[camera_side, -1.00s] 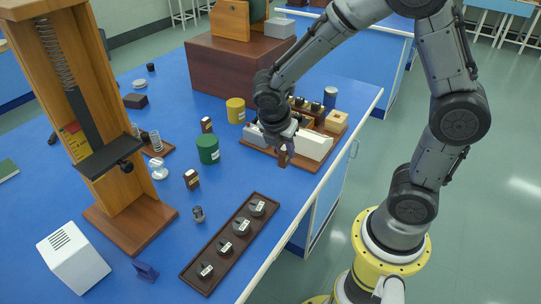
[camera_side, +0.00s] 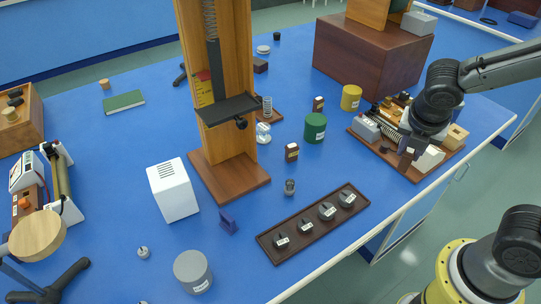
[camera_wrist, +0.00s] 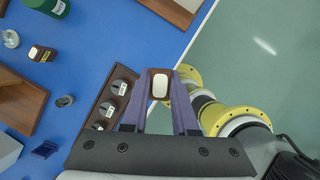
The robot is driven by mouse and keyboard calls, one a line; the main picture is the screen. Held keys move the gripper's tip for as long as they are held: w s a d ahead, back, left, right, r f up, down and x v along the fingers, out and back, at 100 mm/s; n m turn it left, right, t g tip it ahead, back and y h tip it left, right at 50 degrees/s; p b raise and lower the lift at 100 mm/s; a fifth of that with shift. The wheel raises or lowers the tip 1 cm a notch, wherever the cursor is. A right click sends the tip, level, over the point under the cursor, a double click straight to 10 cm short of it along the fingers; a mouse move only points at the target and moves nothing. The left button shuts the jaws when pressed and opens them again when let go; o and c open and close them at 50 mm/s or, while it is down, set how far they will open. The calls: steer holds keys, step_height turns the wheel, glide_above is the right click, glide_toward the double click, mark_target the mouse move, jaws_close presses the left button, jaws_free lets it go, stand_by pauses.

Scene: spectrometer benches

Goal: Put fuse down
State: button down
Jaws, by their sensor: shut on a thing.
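My gripper (camera_side: 411,148) is shut on a small upright brown block with a pale label, which I take to be the fuse (camera_side: 405,161). In the wrist view, the fuse (camera_wrist: 161,86) sits between the two purple fingers of my gripper (camera_wrist: 160,80). My gripper and wrist hide part of the board.
A dark tray (camera_side: 262,241) with several labelled dark knobs lies along the front edge. A green jar (camera_side: 315,128), a yellow jar (camera_side: 351,98) and a small brown labelled block (camera_side: 292,152) stand left of the board. A tall wooden spring stand (camera_side: 229,177) is farther left.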

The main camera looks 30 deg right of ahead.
steer(key=w+a+r+n+t+y, duration=0.1)
steer(key=w+a+r+n+y, duration=0.1)
steer(key=w+a+r+n, duration=0.55)
steer(key=w+a+r+n+t+y, duration=0.2)
steer(key=w+a+n, duration=0.35)
steer(key=a, duration=0.45)
steer(key=w+a+r+n+y, duration=0.1)
steer(key=w+a+r+n, duration=0.15)
steer(key=a, duration=0.85)
steer(key=n, duration=0.2)
glide_above(181, 182)
steer(key=shift+m+g+y, duration=0.25)
steer(key=shift+g+y, duration=0.15)
steer(key=f, duration=1)
steer(key=shift+s+f, duration=0.2)
steer(key=shift+w+f, duration=0.1)
steer(key=shift+f, duration=1.5)
